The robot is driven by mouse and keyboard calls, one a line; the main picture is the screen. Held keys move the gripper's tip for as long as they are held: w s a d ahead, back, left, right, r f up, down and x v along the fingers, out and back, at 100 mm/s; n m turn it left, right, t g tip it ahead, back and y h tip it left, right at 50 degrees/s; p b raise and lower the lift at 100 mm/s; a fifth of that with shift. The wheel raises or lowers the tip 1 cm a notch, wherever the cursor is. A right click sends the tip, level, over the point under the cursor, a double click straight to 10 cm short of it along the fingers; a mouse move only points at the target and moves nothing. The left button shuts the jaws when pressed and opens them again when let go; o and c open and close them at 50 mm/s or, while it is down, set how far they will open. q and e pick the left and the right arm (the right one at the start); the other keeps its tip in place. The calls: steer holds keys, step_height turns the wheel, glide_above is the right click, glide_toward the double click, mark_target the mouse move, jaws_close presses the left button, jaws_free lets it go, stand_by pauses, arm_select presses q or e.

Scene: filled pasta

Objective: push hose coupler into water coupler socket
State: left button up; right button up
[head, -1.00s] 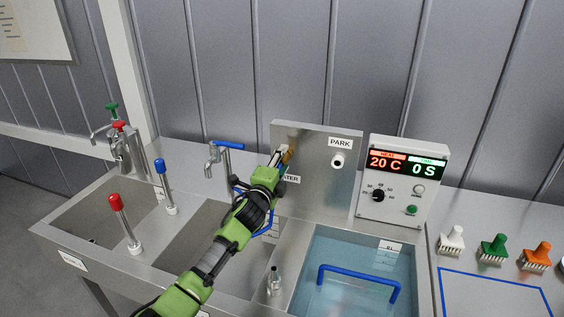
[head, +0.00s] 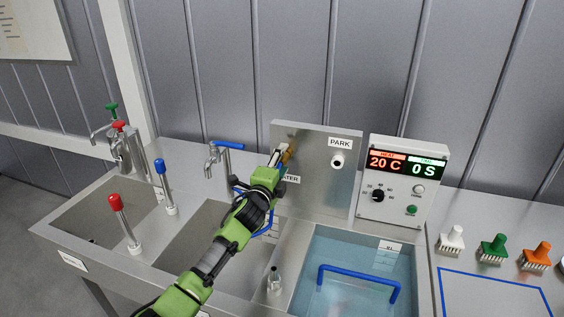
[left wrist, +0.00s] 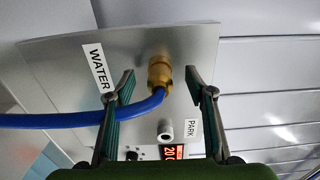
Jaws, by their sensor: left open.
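The brass hose coupler (left wrist: 159,73) with its blue hose (left wrist: 70,119) sits against the metal panel beside the WATER label in the left wrist view. The water socket is hidden behind it, so I cannot tell how deep it is seated. In the head view the coupler (head: 291,152) shows partly behind my fingers. My left gripper (left wrist: 160,76) is open, with one finger on each side of the coupler and gaps visible; it also shows at the panel in the head view (head: 281,158). My right gripper is not in view.
The panel (head: 316,172) also carries an empty PARK post (head: 338,160). A control box (head: 402,182) stands to its right. A water basin (head: 414,262) lies in front. A blue-handled tap (head: 226,146) and a blue-topped post (head: 164,185) stand left of my arm.

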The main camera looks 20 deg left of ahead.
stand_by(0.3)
arm_select(q)
steer(key=shift+s+r+p, duration=0.1)
steer(key=shift+s+p, duration=0.7)
steer(key=shift+s, duration=0.35)
steer(key=shift+s+a+p, duration=0.1)
steer(key=shift+s+p, duration=0.95)
steer(key=shift+s, duration=1.35)
